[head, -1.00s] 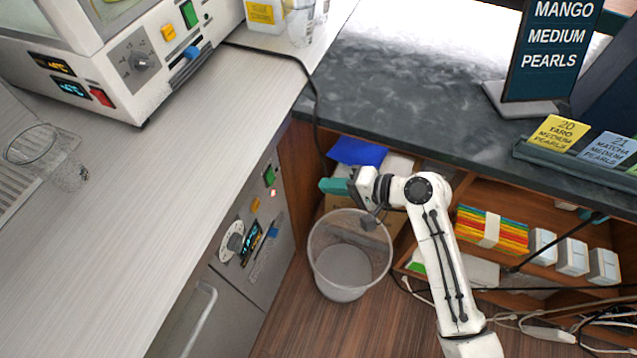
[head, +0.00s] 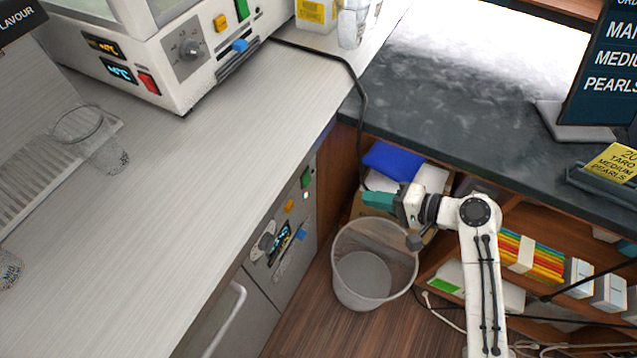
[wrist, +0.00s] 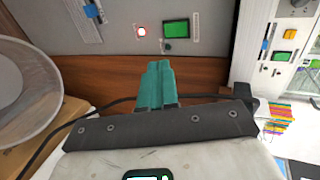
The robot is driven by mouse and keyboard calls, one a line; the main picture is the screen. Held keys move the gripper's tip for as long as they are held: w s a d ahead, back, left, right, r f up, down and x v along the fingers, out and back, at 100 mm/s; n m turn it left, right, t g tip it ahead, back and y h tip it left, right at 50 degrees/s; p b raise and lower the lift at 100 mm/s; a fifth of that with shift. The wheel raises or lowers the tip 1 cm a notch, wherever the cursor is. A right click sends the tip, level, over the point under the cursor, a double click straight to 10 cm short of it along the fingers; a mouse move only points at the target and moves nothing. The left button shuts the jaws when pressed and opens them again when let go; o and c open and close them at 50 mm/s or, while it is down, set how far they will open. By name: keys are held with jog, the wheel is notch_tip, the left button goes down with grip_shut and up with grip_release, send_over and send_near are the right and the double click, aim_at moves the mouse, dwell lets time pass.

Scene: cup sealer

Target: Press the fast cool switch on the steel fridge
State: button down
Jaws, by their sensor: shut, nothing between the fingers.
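The steel fridge (head: 250,285) stands under the pale counter, with its control panel facing right. The panel carries a green switch (head: 306,177), a lit red lamp (head: 306,195), an orange button (head: 289,206), a dial with a display and a blue slider (head: 301,233). The labels are too small to read, so I cannot tell which control is fast cool. My gripper (head: 365,198) is shut and empty, its teal fingers pointing left at the panel, apart from it. In the wrist view the fingertips (wrist: 157,64) are below the green switch (wrist: 176,28) and lamp (wrist: 141,31).
A clear bin (head: 362,280) stands on the floor just below my gripper. A black cable (head: 358,90) hangs over the counter corner. A machine (head: 160,60) stands on the counter.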

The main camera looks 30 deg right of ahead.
aim_at(308, 180)
jog(key=r+p+x, duration=0.1)
jog(key=x, duration=1.3)
jog(key=shift+w, duration=0.25)
jog(key=shift+a, duration=0.1)
jog(key=shift+w+a, duration=0.15)
jog(key=shift+w, duration=0.05)
jog(key=shift+r+p, duration=0.9)
jog(key=shift+p, duration=0.05)
jog(key=shift+s, duration=0.1)
